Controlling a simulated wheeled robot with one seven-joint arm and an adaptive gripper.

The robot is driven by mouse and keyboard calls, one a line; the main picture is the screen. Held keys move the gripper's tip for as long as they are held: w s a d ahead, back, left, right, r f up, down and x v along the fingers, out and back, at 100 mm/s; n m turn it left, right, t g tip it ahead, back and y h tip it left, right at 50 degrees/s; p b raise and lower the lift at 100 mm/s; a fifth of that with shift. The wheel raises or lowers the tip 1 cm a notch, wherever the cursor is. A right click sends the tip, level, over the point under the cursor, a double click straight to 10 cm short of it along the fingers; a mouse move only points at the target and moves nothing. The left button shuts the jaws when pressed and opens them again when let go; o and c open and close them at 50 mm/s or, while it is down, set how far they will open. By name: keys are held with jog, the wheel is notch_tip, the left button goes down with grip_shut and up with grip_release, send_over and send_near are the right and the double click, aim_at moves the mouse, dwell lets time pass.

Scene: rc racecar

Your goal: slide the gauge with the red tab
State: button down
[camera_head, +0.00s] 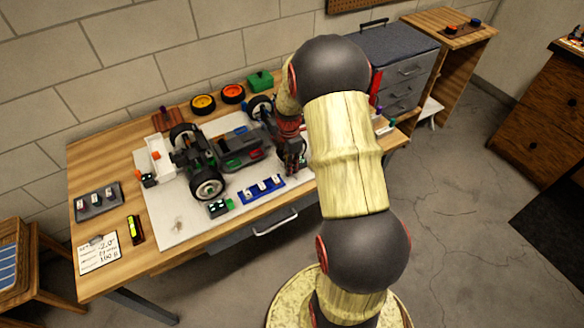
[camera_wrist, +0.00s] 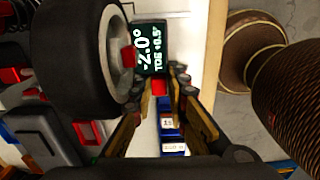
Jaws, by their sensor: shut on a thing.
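The gauge (camera_wrist: 150,45) is a dark block with a lit face reading "-2.0°" and "TOE +0.5°" in the wrist view. It stands close beside a black car wheel (camera_wrist: 78,55). A red tab (camera_wrist: 159,82) shows at its near end, between my fingertips. My gripper (camera_wrist: 165,84) is shut on this red tab. Another small red piece (camera_wrist: 128,57) shows between wheel and gauge. In the head view the RC car (camera_head: 235,145) sits on a pale board, and my gripper (camera_head: 292,148) is at its right wheel. The gauge is not clear there.
A blue tray (camera_head: 258,192) with small labelled blocks lies in front of the car. A grey tray (camera_head: 97,204) and a note card (camera_head: 100,255) are at the table's left.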

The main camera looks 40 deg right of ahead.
jog(key=shift+w+d+r, duration=0.1)
jog(key=shift+w, duration=0.2)
